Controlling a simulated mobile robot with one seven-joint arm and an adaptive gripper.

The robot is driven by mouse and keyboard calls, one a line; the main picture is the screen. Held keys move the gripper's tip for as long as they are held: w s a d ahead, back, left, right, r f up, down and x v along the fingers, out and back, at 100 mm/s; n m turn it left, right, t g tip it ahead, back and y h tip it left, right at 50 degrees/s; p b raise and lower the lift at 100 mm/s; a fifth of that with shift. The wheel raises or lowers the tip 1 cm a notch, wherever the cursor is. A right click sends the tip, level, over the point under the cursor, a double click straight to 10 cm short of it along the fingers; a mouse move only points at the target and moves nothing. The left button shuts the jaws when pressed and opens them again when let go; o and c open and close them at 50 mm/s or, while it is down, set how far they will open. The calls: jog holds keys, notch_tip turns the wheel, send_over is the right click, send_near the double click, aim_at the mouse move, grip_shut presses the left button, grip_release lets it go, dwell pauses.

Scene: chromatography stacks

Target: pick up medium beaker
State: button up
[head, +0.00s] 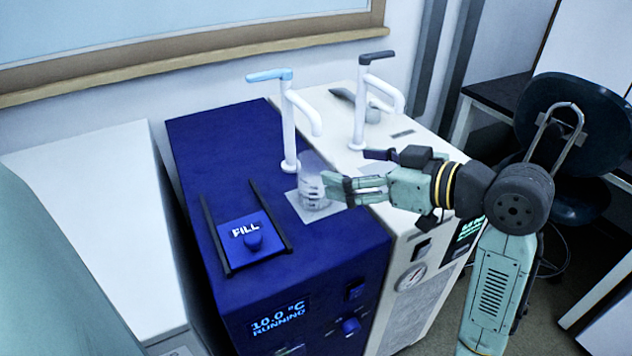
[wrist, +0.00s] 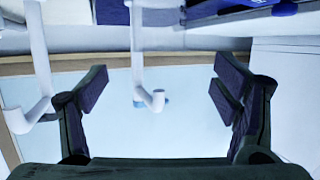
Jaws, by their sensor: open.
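A clear beaker (head: 312,181) with markings stands upright on a pale square pad (head: 297,206) on top of the dark blue unit, below the white spout with the light blue handle. My gripper (head: 335,188) reaches in from the right, its fingertips at the beaker's right side and overlapping it in the head view. I cannot tell whether they touch it or straddle it. In the wrist view my gripper (wrist: 160,78) has its two fingers wide apart with nothing visibly held. The beaker cannot be made out in the wrist view.
The blue-handled tap (head: 288,125) rises just behind the beaker, and a grey-handled tap (head: 360,110) stands on the white unit (head: 325,100). A FILL lid (head: 243,233) with a knob and rails is at the front left. A dark chair (head: 570,130) stands at right.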

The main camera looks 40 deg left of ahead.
aim_at(302, 161)
jog(key=x, duration=0.3)
jog(key=p+x, duration=0.1)
jog(key=x, duration=0.2)
jog(key=f+p+x, duration=0.1)
jog(key=x, duration=0.2)
jog(key=c, duration=1.5)
jog(key=shift+c, duration=0.2)
jog(key=shift+r, duration=0.25)
